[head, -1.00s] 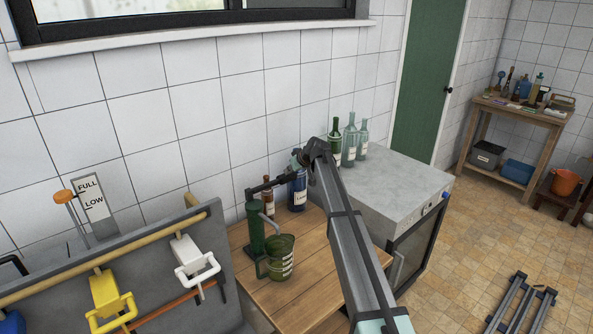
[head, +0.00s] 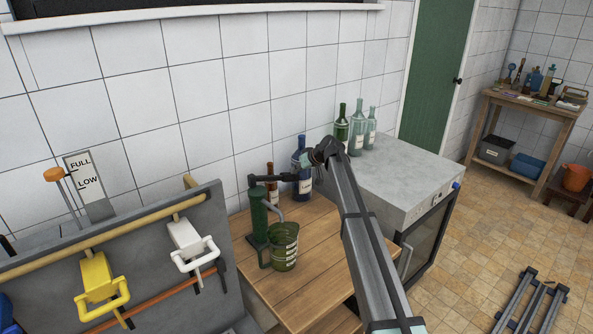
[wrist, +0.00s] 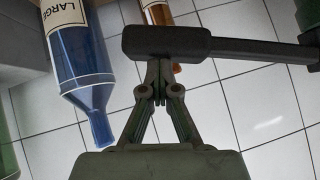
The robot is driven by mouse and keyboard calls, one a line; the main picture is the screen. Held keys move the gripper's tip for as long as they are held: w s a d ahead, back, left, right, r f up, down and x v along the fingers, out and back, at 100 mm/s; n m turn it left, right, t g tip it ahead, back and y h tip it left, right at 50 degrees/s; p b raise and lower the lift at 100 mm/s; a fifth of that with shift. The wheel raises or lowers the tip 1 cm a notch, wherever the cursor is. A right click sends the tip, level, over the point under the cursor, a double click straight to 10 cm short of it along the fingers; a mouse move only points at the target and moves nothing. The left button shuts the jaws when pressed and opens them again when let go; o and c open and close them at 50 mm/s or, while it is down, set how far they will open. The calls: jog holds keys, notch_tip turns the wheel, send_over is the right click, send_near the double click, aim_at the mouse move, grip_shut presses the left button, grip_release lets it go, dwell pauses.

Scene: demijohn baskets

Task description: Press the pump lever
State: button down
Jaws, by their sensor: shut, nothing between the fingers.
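The green pump (head: 257,217) stands upright on the wooden table. Its dark lever (head: 274,179) runs nearly level from the pump top to the right and ends by my gripper (head: 307,178). In the wrist view my gripper (wrist: 161,75) is shut and empty, its fingertips at the lever's thick grip (wrist: 165,43). They look to be touching it, though the exact contact is hard to see. A green measuring jug (head: 285,248) with a pale label stands beside the pump, below its spout.
A blue bottle (head: 301,160) and a brown bottle (head: 272,185) stand close behind the lever. Green and clear bottles stand on the grey-topped cabinet (head: 400,175) to the right. A grey panel with yellow and white handles (head: 190,245) lies left. The table's front is bare.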

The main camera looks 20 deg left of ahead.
jog(key=shift+s+f, duration=0.2)
jog(key=shift+f, duration=0.2)
jog(key=r, duration=0.1)
jog(key=w+r, duration=0.1)
jog(key=r, duration=0.2)
jog(key=shift+w+d+r, duration=0.2)
jog(key=shift+d+r, duration=0.15)
jog(key=b+v, duration=0.2)
jog(key=v, duration=0.8)
jog(key=shift+w+d, duration=0.15)
jog(key=shift+w, duration=0.1)
